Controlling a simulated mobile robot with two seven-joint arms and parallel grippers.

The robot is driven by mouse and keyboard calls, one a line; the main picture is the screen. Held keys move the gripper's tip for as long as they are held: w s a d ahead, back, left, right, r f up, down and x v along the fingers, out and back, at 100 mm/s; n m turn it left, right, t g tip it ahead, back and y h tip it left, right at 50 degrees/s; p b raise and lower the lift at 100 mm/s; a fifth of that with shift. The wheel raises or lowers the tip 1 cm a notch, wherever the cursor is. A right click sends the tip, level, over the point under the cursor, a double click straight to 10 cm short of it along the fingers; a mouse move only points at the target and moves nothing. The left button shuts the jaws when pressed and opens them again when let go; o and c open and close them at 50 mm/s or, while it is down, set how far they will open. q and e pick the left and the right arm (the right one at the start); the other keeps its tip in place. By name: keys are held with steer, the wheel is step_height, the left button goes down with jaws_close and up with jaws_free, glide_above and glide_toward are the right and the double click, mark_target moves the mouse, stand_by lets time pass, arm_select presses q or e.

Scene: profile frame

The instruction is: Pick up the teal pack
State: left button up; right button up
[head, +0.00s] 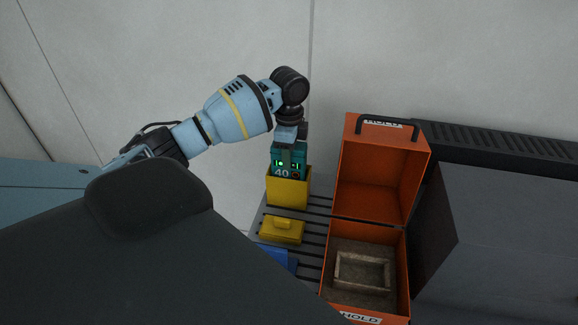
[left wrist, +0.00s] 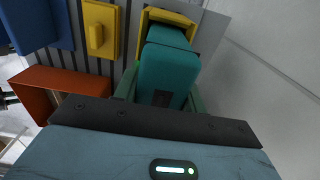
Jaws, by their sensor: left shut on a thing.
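The teal pack (head: 289,172) stands upright at the mouth of a yellow box (head: 288,192), with a "40" and small green lights on its face. Its lower end meets the box's rim; I cannot tell how much of it is inside. My left gripper (head: 290,150) comes down from above and is shut on the pack's upper part. In the left wrist view the teal pack (left wrist: 170,72) lies between the green fingers of my left gripper (left wrist: 160,98), with the yellow box (left wrist: 168,17) at its far end. My right gripper is not in view.
A yellow block with a raised grip (head: 282,232) and a blue thing (head: 277,260) sit on the slatted grey surface (head: 313,228). An open orange case (head: 409,270) stands to the right, its lid raised, with a framed recess inside. A dark grey box (head: 490,235) is further right.

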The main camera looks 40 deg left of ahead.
arm_select(q)
jaws_close()
steer(key=shift+r, duration=0.15)
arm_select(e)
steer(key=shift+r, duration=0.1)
